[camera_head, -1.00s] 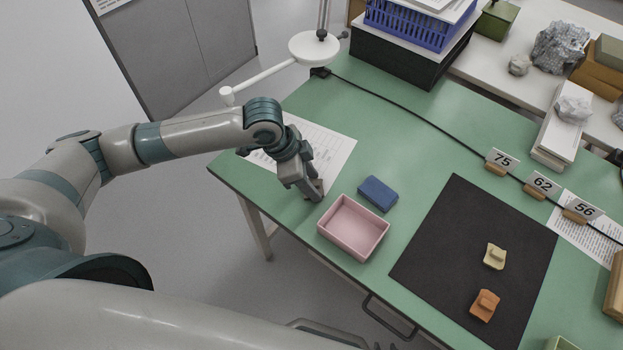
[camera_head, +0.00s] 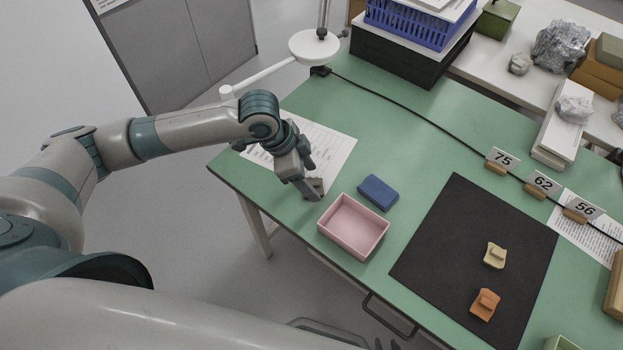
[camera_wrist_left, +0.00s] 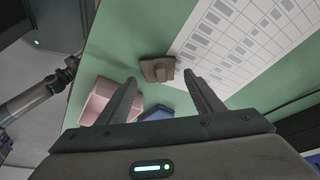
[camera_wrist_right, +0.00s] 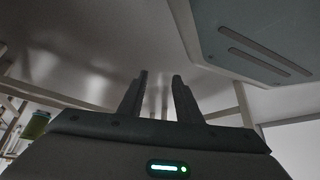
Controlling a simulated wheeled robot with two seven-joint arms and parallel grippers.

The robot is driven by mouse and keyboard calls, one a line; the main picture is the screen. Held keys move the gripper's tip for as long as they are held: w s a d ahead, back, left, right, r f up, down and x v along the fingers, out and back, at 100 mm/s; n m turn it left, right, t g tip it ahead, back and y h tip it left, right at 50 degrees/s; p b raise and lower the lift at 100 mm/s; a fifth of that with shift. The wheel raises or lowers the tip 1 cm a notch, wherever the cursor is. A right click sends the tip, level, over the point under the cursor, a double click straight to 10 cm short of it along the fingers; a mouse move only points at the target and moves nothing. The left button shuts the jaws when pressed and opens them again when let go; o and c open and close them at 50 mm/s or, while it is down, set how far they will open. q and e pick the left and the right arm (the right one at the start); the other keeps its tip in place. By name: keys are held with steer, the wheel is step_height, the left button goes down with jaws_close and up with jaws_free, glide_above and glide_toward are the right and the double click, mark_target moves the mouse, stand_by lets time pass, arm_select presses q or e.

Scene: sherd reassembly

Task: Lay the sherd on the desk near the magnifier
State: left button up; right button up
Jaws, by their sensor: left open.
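A brown-grey sherd (camera_head: 316,188) with a raised block on it lies on the green desk by the printed sheet's lower corner. It also shows in the left wrist view (camera_wrist_left: 153,70). My left gripper (camera_head: 312,182) is open, its fingers spread and pointing at the sherd; in the left wrist view (camera_wrist_left: 161,78) the sherd lies just beyond the fingertips, not gripped. The white round magnifier (camera_head: 314,47) on its arm stands at the desk's far left corner. My right gripper (camera_wrist_right: 160,76) shows only in its wrist view, fingers apart with nothing between them.
A pink tray (camera_head: 352,228) and a blue block (camera_head: 378,193) stand right of the sherd. A black mat (camera_head: 450,250) holds a yellow sherd (camera_head: 494,255) and an orange sherd (camera_head: 485,305). A cable and number cards line the desk's far side.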

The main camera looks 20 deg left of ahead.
arm_select(q)
steer(key=v, duration=1)
steer(key=shift+r+b, duration=0.25)
steer(key=shift+b, duration=0.15)
arm_select(e)
steer(key=w, duration=0.1)
steer(key=w+a+r, duration=0.1)
steer(key=w+t, duration=0.1)
steer(key=shift+a+r, duration=0.3)
steer(key=shift+a, duration=0.05)
arm_select(q)
steer(key=shift+a, duration=0.1)
arm_select(e)
steer(key=shift+s, duration=0.15)
steer(key=shift+d+f, duration=0.1)
steer(key=shift+d, duration=0.25)
